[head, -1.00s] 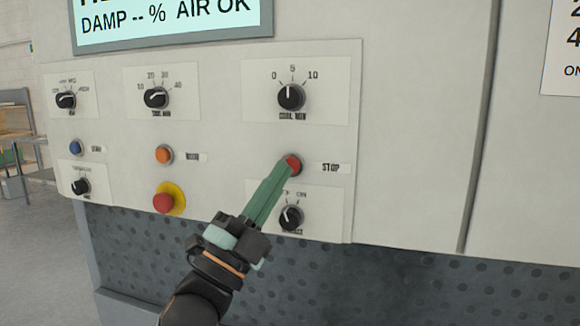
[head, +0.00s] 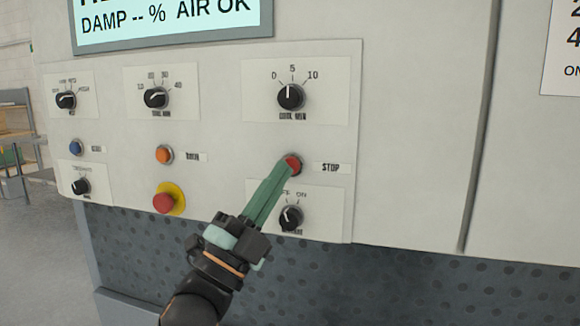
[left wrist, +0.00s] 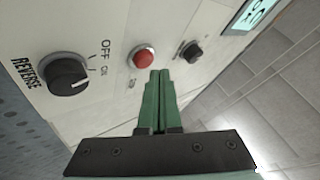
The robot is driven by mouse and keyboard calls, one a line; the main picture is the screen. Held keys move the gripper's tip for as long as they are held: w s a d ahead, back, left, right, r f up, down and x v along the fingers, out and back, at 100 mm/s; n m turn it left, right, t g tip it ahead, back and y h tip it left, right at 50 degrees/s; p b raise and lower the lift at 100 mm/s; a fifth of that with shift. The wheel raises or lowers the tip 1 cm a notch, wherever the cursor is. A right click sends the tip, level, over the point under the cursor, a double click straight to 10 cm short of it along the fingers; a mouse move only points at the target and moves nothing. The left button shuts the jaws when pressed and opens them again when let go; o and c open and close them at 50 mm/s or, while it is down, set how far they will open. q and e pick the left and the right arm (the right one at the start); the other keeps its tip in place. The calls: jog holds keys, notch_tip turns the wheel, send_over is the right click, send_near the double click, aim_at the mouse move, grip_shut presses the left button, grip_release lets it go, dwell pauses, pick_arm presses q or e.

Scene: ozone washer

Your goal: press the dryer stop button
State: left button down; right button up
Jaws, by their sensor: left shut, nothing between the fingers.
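The red stop button (head: 293,164) sits on the pale control panel beside a label reading STOP (head: 332,168). My left gripper (head: 284,165) is shut and empty, with its green fingertips at the left side of the button in the head view. The fingers cover the button's left edge there. In the left wrist view the red button (left wrist: 144,57) shows just beyond the fingertips (left wrist: 159,73). I cannot tell whether the tips touch it. My right gripper is not in view.
A knob (head: 291,217) is just below the button and another knob (head: 291,96) is above it. An orange button (head: 164,155) and a red mushroom button on a yellow ring (head: 163,202) are to the left. The panel right of the label is bare.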

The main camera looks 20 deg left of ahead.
pick_arm(q)
jog(key=shift+w, duration=0.2)
jog(key=shift+w, duration=0.25)
jog(key=shift+w, duration=0.5)
dwell(0.9)
jog(key=shift+s, duration=0.9)
jog(key=s+p, duration=0.1)
jog(key=s, duration=0.4)
jog(key=shift+a, duration=0.1)
dwell(0.6)
